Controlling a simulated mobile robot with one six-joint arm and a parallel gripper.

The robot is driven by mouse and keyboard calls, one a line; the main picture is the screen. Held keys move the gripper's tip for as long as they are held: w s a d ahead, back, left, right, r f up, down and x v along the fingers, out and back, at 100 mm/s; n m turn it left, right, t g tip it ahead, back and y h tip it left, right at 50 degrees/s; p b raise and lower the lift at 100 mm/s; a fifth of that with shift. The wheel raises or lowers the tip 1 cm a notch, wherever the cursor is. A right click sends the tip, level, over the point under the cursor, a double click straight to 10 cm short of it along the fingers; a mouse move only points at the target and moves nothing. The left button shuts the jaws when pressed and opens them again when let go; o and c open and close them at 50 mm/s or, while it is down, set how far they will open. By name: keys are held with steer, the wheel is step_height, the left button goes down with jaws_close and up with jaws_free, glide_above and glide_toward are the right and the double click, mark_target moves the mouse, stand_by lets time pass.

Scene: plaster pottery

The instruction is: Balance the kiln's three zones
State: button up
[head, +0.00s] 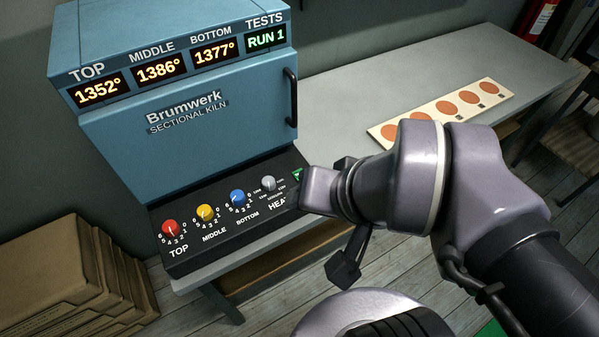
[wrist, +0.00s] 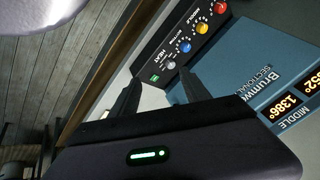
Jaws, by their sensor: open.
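The blue kiln (head: 190,140) shows TOP 1352°, MIDDLE 1386°, BOTTOM 1377° and TESTS RUN 1. Its front panel carries a red TOP knob (head: 170,229), a yellow MIDDLE knob (head: 205,213), a blue BOTTOM knob (head: 237,198) and a smaller grey knob (head: 268,184). A green button (head: 298,175) by the HEAT label is partly hidden behind my gripper in the head view. My gripper (wrist: 158,80) is open and empty, its black fingers spread on either side of the green button (wrist: 155,78) in the wrist view. I cannot tell whether it touches the panel.
A pale card (head: 455,113) with several round terracotta pieces lies on the grey table (head: 350,90), right of the kiln. The kiln door has a black handle (head: 291,97). Stacked cardboard (head: 70,280) stands at lower left. A fire extinguisher (head: 540,17) is at the far right.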

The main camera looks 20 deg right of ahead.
jaws_close()
stand_by(1.6)
